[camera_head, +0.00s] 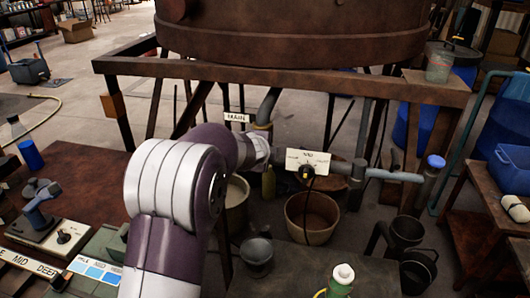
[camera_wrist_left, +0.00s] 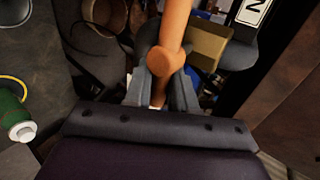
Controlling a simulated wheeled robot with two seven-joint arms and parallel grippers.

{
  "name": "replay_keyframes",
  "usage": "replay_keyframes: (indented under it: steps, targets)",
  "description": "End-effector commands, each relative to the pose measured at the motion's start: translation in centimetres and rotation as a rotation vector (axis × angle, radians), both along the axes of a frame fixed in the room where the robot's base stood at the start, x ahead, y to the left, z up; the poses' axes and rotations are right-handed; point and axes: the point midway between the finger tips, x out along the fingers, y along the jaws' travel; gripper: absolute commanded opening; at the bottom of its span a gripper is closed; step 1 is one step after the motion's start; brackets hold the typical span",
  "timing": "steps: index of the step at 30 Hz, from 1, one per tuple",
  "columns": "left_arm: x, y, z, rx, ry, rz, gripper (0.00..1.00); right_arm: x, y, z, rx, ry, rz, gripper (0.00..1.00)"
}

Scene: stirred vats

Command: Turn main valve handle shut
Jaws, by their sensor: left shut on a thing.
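The main valve handle (camera_wrist_left: 173,35) is an orange bar in the left wrist view, with a rounded knob at its lower part. My left gripper (camera_wrist_left: 161,95) is shut on the handle's lower end, one grey finger on each side. In the head view my left arm reaches up the middle of the picture to just below a white MAIN sign (camera_head: 236,117). There the arm hides the handle and my fingers, so how far the handle is turned cannot be told. My right gripper is in neither view.
A large rusty vat (camera_head: 290,35) stands on a brown frame above. A pipe (camera_head: 395,175) with a MID plate (camera_head: 306,160) runs right of my arm. Buckets (camera_head: 312,217) stand below it. A green bottle (camera_head: 341,280) is at the front. A workbench (camera_head: 85,195) lies left.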

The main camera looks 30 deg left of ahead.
Motion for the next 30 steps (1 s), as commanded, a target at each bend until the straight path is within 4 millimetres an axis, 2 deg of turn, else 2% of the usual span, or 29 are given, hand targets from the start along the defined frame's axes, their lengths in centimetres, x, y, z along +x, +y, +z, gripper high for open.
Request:
replay_keyframes:
  steps: [6,7,8,17,20,23,30]
  targets:
    - [-0.1,0.0,-0.2,0.001,0.004,0.000,0.00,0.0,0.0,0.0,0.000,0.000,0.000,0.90]
    - [-0.1,0.0,-0.2,0.001,0.004,-0.001,0.31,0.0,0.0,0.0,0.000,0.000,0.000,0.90]
    - [0.0,0.0,-0.2,0.001,0.004,-0.001,0.41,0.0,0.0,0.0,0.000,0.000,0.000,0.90]
    - [-0.1,0.0,0.0,0.000,0.001,0.000,0.42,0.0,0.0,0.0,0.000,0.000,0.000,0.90]
    - [-0.7,-0.2,0.6,0.000,-0.001,0.000,0.42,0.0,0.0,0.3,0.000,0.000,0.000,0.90]
    - [-2.1,-0.5,1.7,-0.001,-0.001,0.001,0.42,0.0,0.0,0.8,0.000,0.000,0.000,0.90]
    - [-7.1,-1.8,5.5,0.000,0.000,0.000,0.42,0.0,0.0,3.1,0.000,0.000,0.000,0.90]
